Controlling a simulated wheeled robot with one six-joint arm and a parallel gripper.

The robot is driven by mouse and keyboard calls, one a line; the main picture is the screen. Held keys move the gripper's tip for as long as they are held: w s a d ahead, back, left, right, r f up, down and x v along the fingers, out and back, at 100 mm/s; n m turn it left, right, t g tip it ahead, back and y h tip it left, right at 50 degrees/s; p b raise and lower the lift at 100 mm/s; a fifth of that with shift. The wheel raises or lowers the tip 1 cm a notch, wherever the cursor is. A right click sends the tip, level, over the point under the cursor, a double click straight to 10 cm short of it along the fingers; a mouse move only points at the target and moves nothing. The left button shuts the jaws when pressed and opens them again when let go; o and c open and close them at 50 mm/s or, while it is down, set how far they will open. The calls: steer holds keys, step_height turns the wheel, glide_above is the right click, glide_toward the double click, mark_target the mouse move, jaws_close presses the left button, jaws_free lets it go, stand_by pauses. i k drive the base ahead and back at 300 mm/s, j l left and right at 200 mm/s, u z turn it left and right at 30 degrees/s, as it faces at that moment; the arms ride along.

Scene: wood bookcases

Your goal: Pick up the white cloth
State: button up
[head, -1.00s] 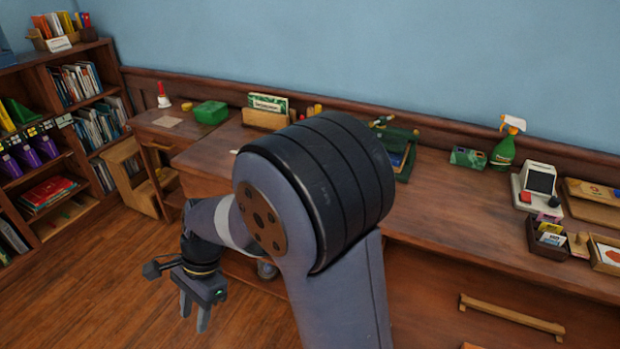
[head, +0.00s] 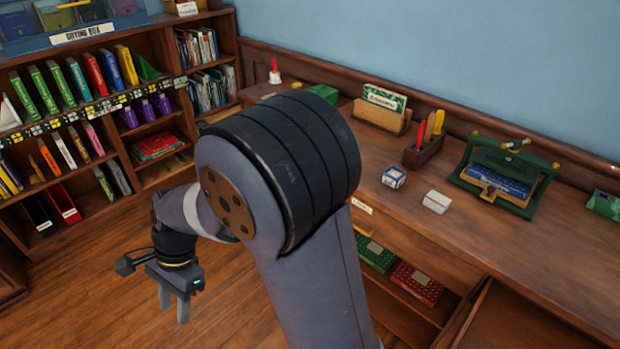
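A small white, block-like item (head: 437,201) lies on the long wooden desk, right of a blue and white cube. It may be the folded white cloth, but I cannot tell at this size. No other thing that looks like a cloth shows. My gripper (head: 174,304) hangs at the lower left over the floor, pointing down, far from the desk top. Its two fingers are apart with nothing between them. My arm hides part of the desk's left side.
The long desk (head: 480,240) carries a blue and white cube (head: 393,177), a pen holder (head: 423,150), a card box (head: 382,115) and a green-framed stand (head: 505,175). A shelf below holds green and red boxes. A full bookcase (head: 90,130) stands left. The floor (head: 110,290) around the gripper is clear.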

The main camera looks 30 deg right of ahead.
mark_target(437, 202)
steer(key=i+z, duration=0.25)
steer(key=i+j+z, duration=0.25)
steer(key=i+l+z, duration=0.1)
steer(key=z, duration=0.35)
steer(key=i+z, duration=0.1)
steer(key=z, duration=0.35)
steer(key=i+z, duration=0.1)
steer(key=z, duration=0.35)
steer(key=i+z, duration=0.15)
steer(key=z, duration=0.35)
steer(key=i+z, duration=0.1)
steer(key=z, duration=0.3)
steer(key=i+z, duration=0.15)
steer(key=z, duration=0.25)
steer(key=i+z, duration=0.1)
steer(key=z, duration=0.3)
